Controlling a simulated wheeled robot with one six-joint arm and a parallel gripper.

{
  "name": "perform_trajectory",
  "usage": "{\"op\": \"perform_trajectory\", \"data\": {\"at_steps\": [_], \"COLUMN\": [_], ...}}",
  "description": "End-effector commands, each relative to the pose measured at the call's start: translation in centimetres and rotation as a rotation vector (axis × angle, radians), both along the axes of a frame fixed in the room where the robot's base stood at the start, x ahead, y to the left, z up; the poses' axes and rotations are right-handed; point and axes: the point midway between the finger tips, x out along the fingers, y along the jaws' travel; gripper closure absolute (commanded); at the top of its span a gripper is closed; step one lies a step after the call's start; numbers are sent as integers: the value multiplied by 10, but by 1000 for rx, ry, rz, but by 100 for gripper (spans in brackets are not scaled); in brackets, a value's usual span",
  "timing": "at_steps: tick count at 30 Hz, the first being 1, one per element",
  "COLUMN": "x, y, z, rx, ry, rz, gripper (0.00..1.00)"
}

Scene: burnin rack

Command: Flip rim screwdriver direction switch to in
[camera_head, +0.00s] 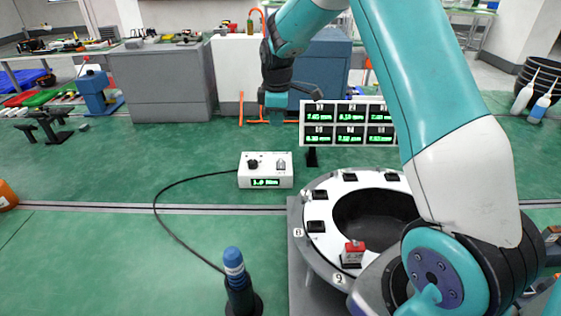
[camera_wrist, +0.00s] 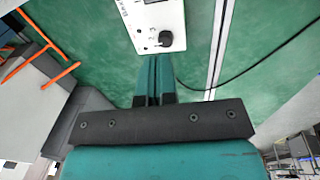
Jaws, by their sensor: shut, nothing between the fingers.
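A white control box (camera_head: 266,181) stands on the green floor or mat, with a green lit display (camera_head: 265,182) on its front. On its top are a dark knob (camera_head: 252,163) and a greyish control (camera_head: 281,164). A black cable runs from it to the blue-capped screwdriver (camera_head: 235,262), which stands upright in a dark holder. In the wrist view the box (camera_wrist: 148,14) is at the top, with its dark knob (camera_wrist: 165,39). My gripper (camera_head: 275,99) is above and behind the box, apart from it. Its teal fingers (camera_wrist: 155,58) are shut and empty. The switch's setting is too small to read.
A round white rack (camera_head: 318,210) with dark sockets and a red-topped part (camera_head: 354,249) is at the right. A panel of several green displays (camera_head: 346,123) stands behind it. The cable (camera_head: 157,200) curves left of the box; surface around it is clear.

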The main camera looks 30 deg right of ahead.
Motion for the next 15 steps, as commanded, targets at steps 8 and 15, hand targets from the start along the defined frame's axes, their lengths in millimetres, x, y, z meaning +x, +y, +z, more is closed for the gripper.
{"op": "perform_trajectory", "data": {"at_steps": [8, 15], "x": [9, 9], "y": [-20, -20], "z": [-15, -17], "rx": [-26, -24], "ry": [9, 10], "rz": [23, 23], "gripper": [100, 100]}}
